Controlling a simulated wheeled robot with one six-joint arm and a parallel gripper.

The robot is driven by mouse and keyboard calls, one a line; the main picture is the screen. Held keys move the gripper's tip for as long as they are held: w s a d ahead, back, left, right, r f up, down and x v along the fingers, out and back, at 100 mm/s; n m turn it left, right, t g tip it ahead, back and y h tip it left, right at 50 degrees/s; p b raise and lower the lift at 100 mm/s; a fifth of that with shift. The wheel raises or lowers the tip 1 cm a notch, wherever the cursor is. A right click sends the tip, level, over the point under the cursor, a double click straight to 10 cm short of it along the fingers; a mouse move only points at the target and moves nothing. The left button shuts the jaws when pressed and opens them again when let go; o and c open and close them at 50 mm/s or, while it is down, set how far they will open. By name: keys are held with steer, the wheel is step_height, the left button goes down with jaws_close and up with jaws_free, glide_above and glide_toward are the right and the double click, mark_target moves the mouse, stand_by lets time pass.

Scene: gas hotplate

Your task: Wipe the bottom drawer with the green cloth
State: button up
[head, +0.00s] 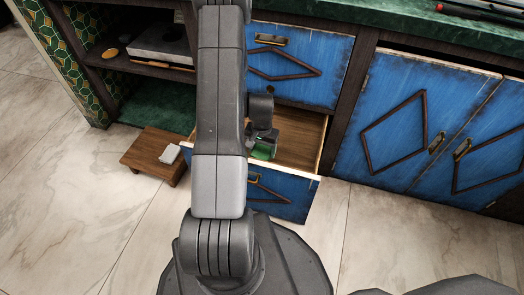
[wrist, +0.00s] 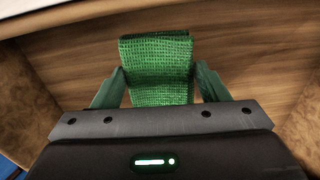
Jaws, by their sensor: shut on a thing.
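The green cloth (wrist: 158,72) is woven and held between the two fingers of my gripper (wrist: 160,88) in the wrist view. It is also partly visible in the head view (head: 263,150), under my gripper (head: 262,142). The bottom drawer (head: 303,140) is pulled open, with a blue front and a brown wooden inside. My gripper is inside the drawer, over its wooden floor (wrist: 250,60). Whether the cloth touches the floor is hard to tell. My arm hides the left part of the drawer in the head view.
A closed blue drawer (head: 300,62) sits above. Blue cabinet doors (head: 400,125) are shut on the right. A small wooden stool (head: 152,160) with a white item (head: 170,154) stands on the floor at left. Open shelves (head: 150,62) are behind it. Marble floor in front is clear.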

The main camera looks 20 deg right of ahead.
mark_target(262, 149)
steer(key=shift+r+p, duration=1.1)
steer(key=shift+r, duration=0.9)
